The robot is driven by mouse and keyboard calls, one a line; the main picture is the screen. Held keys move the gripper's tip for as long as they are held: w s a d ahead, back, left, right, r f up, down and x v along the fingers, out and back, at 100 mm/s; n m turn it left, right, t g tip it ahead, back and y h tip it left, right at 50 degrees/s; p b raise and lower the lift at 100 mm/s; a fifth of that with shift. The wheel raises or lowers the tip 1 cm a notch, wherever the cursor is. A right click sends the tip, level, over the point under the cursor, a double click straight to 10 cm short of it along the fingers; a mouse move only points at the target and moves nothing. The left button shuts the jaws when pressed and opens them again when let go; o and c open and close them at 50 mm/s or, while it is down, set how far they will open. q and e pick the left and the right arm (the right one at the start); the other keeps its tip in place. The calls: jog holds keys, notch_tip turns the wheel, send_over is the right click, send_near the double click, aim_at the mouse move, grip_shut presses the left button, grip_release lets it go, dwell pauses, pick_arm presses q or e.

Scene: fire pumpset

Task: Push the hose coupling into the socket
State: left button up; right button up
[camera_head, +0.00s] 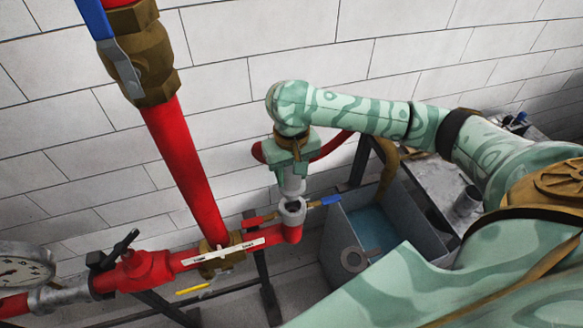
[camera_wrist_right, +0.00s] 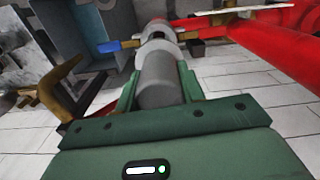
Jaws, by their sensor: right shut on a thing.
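The hose coupling (camera_head: 293,185) is a short grey cylinder that points down. My right gripper (camera_head: 292,168) is shut on it; the green fingers clasp its sides in the right wrist view, where the coupling (camera_wrist_right: 159,82) points away from me. The socket (camera_head: 293,211) is a light grey ring on the end of the red pipe, directly below the coupling. A dark opening shows at its rim. The socket (camera_wrist_right: 158,42) also lies straight ahead of the coupling in the wrist view. I cannot tell whether the coupling's tip is inside it. My left gripper is not in view.
A blue lever (camera_head: 326,201) sticks out right of the socket and a red lever (camera_head: 257,219) left of it. A red hose (camera_head: 332,146) runs behind my gripper. A grey tank (camera_head: 340,240) stands to the right. Red pipework (camera_head: 185,165) rises at the left before a white wall.

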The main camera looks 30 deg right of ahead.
jog(key=shift+s, duration=0.1)
jog(key=shift+s+f, duration=0.1)
jog(key=shift+f, duration=2.05)
jog(key=shift+f+p, duration=0.35)
jog(key=shift+f, duration=1.35)
jog(key=o, duration=1.4)
jog(key=shift+c, duration=0.2)
jog(key=shift+r, duration=0.1)
